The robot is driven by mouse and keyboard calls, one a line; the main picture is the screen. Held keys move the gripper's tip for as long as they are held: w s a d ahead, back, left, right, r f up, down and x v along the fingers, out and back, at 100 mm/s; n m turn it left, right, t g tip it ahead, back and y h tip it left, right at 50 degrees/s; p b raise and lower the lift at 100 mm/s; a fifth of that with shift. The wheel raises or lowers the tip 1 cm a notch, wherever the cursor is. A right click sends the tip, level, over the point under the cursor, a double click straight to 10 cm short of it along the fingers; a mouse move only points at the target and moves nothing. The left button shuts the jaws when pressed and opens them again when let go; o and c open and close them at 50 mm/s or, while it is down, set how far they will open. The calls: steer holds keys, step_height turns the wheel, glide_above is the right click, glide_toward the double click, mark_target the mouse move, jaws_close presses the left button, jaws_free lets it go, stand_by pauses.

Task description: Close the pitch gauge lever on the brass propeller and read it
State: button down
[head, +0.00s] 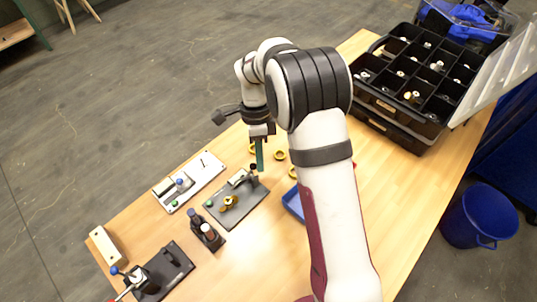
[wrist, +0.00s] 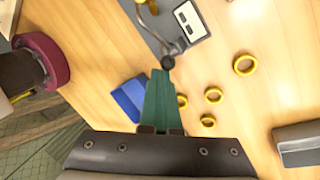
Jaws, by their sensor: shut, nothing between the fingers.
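The brass propeller (head: 228,203) sits on a dark grey gauge plate (head: 250,204) with a green knob at its left end. The pitch gauge stands at the plate's far end; its lever knob (head: 253,167) is dark. In the wrist view the lever's round dark knob (wrist: 168,62) lies just beyond my fingertips, beside a white-faced gauge readout (wrist: 191,20). The reading is too small to tell. My gripper (head: 259,168) points down with teal fingers shut and empty, close to the knob; I cannot tell if they touch. The propeller is not clearly seen in the wrist view.
Several brass rings (wrist: 245,64) lie near the gauge, with a blue tray (wrist: 130,100) partly behind my arm. A white plate fixture (head: 190,182), a dark bottle holder (head: 207,233) and a lever press (head: 150,278) stand left and front. A black compartment case (head: 410,125) fills the back right.

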steer(key=shift+s+a+r, duration=0.15)
steer(key=shift+s+a, duration=0.6)
stand_by(0.4)
